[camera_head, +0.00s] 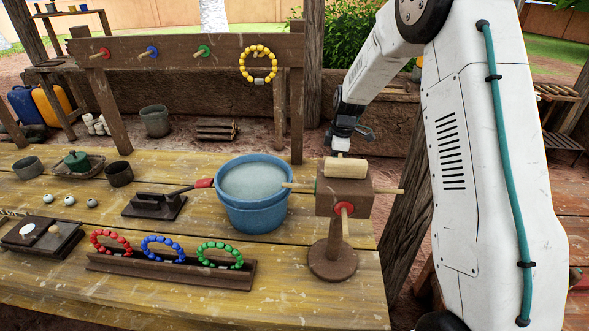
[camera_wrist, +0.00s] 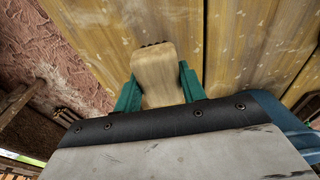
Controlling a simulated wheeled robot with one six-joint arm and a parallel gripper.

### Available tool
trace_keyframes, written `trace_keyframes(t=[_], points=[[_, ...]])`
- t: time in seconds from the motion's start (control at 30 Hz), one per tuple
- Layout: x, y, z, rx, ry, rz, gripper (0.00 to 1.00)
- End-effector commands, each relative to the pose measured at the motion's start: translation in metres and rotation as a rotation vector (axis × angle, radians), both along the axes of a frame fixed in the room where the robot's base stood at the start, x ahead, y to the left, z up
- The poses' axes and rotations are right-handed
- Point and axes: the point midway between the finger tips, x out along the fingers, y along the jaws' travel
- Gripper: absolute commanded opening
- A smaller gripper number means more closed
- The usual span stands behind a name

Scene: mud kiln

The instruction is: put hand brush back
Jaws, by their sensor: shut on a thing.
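The hand brush (camera_wrist: 157,75) is a pale wooden piece with a dark edge at its far end, seen in the wrist view. My gripper (camera_wrist: 157,92) is shut on it, with a teal finger on each side. Wooden planks show beyond it. In the head view my gripper (camera_head: 350,132) is just above a brown wooden stand with pegs (camera_head: 322,198). A pale wooden block (camera_head: 345,167) shows between the gripper and the stand's top. I cannot tell whether it is the brush or touches the stand.
A blue bucket (camera_head: 252,216) of water stands left of the stand. A dark block with a red-ended handle (camera_head: 153,206) lies further left. A long tray (camera_head: 115,264) holds red, blue and green bead rings at the front. A peg rail (camera_head: 175,52) stands behind the table.

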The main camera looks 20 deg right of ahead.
Motion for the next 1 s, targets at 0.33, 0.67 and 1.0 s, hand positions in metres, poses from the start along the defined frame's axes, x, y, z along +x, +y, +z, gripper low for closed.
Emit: trace_keyframes(t=[0.33,0.67,1.0], points=[[0.035,0.087,-0.001,-0.001,0.001,0.004,0.16],[0.047,0.114,-0.004,0.000,0.002,-0.003,0.16],[0.048,0.113,-0.035,0.000,0.000,-0.004,0.16]])
